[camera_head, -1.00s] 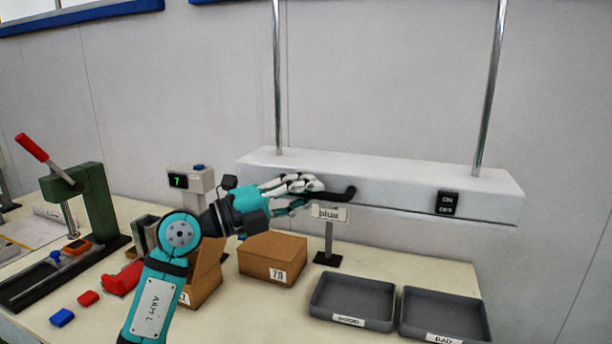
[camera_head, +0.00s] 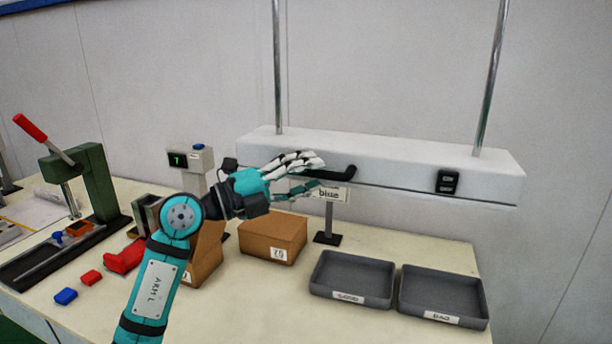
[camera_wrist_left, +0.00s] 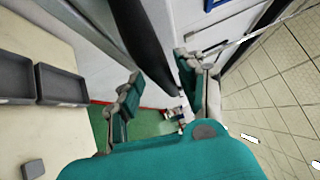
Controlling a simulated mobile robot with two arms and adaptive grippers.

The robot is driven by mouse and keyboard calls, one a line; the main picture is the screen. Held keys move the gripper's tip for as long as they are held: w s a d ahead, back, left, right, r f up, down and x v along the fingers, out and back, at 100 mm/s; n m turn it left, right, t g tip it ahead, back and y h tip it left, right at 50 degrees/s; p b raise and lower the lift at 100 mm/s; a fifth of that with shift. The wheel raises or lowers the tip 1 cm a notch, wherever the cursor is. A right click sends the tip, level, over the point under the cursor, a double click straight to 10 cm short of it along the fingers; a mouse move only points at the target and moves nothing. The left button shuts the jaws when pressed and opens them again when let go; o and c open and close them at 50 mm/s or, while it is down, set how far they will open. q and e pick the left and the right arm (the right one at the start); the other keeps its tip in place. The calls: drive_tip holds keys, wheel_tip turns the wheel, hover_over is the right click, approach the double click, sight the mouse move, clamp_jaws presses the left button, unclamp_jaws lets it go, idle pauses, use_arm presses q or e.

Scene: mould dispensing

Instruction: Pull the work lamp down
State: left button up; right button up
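The work lamp (camera_head: 400,157) is a long white bar hanging on two metal poles in front of the wall. A black handle (camera_head: 338,174) sticks out along its front; it also shows large in the left wrist view (camera_wrist_left: 143,45). My left gripper (camera_head: 315,174) is at the left part of the handle, its fingers spread above and below it. In the left wrist view my left gripper (camera_wrist_left: 157,95) is open, with the handle reaching in between its separated fingers. Contact cannot be told. My right gripper is not in view.
Below the lamp stand a small sign (camera_head: 331,194) on a post, a cardboard box (camera_head: 270,236) and two grey trays (camera_head: 352,290). A dark switch (camera_head: 447,182) sits on the lamp's front. A green press (camera_head: 95,185) with a red lever stands at the left.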

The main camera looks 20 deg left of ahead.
use_arm(q)
drive_tip(key=v, duration=1.2)
drive_tip(key=shift+f, duration=0.1)
